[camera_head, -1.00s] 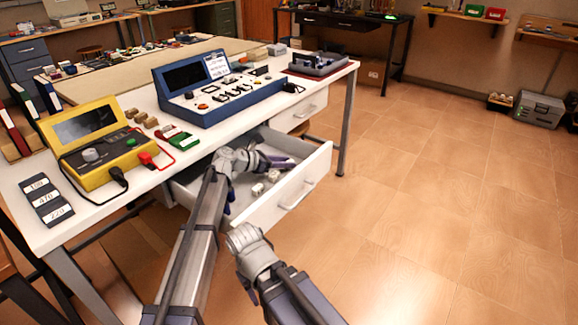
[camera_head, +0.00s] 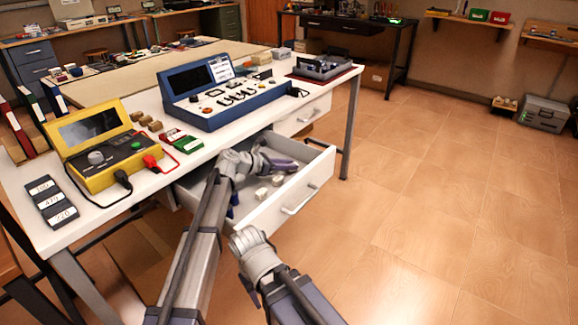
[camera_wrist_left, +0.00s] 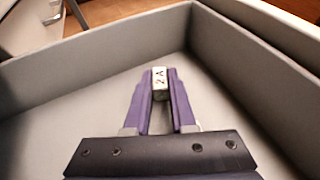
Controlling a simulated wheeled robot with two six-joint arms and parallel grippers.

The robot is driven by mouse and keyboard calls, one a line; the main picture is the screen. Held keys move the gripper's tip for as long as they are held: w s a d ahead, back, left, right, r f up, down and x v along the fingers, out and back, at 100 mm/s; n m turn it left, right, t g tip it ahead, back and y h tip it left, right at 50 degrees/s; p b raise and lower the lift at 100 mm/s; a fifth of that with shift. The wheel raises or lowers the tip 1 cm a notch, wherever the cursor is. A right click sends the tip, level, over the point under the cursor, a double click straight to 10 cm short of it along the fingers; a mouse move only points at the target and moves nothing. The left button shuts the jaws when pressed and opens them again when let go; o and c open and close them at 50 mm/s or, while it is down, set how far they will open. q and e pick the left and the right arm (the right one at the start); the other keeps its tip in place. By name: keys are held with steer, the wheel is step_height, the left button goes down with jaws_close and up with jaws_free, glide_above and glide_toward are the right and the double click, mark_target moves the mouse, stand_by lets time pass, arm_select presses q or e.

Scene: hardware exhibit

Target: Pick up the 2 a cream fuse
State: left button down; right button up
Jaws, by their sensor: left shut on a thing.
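The cream fuse (camera_wrist_left: 160,84) marked "2 A" is between the two purple fingertips of my left gripper (camera_wrist_left: 160,88) in the left wrist view. The gripper is shut on it, in front of the inner corner of the open drawer (camera_wrist_left: 110,55). In the head view my left gripper (camera_head: 291,166) is over the far part of the drawer, and the fuse in it cannot be made out. My right arm's gripper does not show in either view.
Small cream blocks (camera_head: 262,193) lie in the drawer near my left arm. The white table (camera_head: 100,218) above it carries a yellow meter (camera_head: 112,167), a blue console (camera_head: 222,112) and brown blocks (camera_head: 145,121).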

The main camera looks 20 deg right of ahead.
arm_select(q)
step_height(320, 180, up, 10)
steer(key=p, duration=0.9)
steer(key=shift+f, duration=0.25)
